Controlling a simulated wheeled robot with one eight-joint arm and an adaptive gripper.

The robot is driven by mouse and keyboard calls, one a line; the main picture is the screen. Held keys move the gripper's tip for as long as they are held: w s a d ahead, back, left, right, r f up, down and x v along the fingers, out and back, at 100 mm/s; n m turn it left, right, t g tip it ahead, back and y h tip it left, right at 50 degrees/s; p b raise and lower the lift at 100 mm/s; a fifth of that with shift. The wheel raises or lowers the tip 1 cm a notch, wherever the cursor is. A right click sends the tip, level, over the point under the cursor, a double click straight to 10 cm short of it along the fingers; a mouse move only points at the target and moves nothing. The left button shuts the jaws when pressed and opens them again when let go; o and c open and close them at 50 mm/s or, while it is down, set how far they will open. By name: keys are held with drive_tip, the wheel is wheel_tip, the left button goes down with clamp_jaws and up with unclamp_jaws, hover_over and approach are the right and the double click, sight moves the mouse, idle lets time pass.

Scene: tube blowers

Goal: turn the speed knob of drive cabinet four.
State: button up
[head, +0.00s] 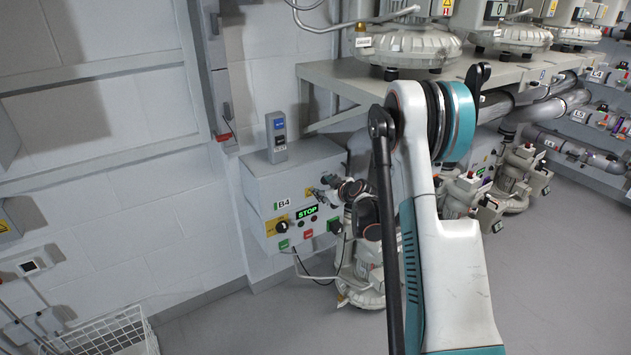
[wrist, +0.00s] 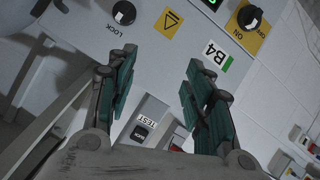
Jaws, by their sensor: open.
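Drive cabinet four (head: 275,188) is a light grey wall box labelled B4 in the head view; its face also shows in the wrist view (wrist: 75,20). A black knob (head: 334,225) sits at the lower right of its front; I cannot read its label. A black ON/OFF switch (head: 281,227) sits on a yellow plate at left, also in the wrist view (wrist: 249,15). A LOCK knob (wrist: 124,13) shows only there. My gripper (wrist: 160,72) is open, with nothing between its green-padded fingers, close to the face's upper part. In the head view my gripper (head: 324,191) partly covers the face.
A STOP display (head: 306,211), a green button (head: 284,244) and a red button (head: 308,234) are on the cabinet front. A grey handheld-like box (head: 277,138) stands on top. Blowers and pipes crowd the right; a white wire basket (head: 110,335) is at lower left.

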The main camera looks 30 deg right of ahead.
drive_tip(key=a+r, duration=0.4)
drive_tip(key=r, duration=0.1)
drive_tip(key=shift+s+g, duration=0.3)
drive_tip(key=shift+s, duration=0.15)
drive_tip(key=shift+f, duration=0.1)
